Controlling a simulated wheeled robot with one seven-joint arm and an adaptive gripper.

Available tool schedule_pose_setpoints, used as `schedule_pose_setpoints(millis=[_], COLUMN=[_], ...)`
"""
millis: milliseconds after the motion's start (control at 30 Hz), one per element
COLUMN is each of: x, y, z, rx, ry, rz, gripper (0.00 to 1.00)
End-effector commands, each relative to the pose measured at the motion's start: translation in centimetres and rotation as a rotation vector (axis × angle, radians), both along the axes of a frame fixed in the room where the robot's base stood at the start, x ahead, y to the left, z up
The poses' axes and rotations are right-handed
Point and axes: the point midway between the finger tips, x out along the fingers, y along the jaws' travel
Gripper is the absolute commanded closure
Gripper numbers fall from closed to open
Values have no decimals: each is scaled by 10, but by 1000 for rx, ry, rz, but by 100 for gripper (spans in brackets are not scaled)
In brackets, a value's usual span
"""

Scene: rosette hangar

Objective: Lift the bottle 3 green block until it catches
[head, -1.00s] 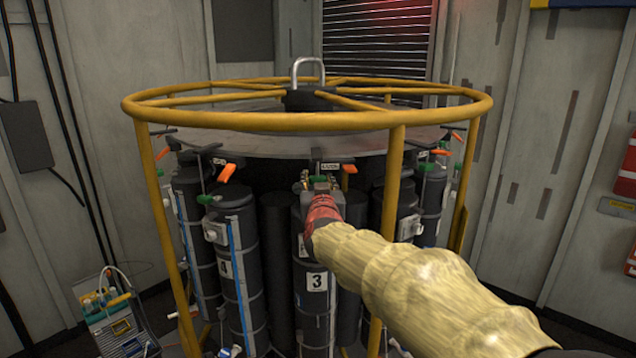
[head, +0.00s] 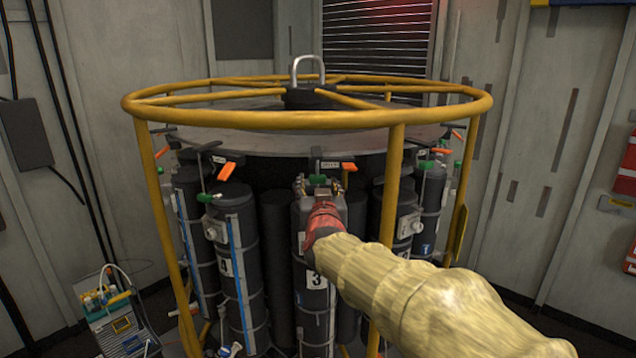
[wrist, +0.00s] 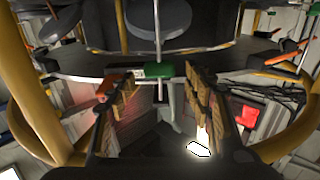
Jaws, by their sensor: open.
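The green block of bottle 3 (head: 319,180) sits on a thin upright rod above the black bottle (head: 316,280) labelled 3. In the wrist view the green block (wrist: 159,70) is near the middle, at the far end of the gap between my fingertips. My gripper (wrist: 160,82) is open, one finger on each side and apart from the block. In the head view my gripper (head: 322,197) is just below the block, in front of the bottle's top. Whether a catch holds the block cannot be seen.
An orange handle (head: 349,166) is close to the right of the block. A yellow ring frame (head: 310,122) with upright posts (head: 393,185) surrounds the bottles; one post is right of my gripper. Neighbouring bottles carry green blocks (head: 206,198) and orange handles (head: 226,172).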

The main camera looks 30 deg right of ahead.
Motion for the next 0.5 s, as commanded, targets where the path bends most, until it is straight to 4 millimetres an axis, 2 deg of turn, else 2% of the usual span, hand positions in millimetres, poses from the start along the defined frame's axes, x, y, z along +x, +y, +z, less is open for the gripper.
schedule_pose_setpoints(millis=[500], x=[-34], y=[16], z=[1], rx=[-1], ry=[-3], rz=[1], gripper=[48])
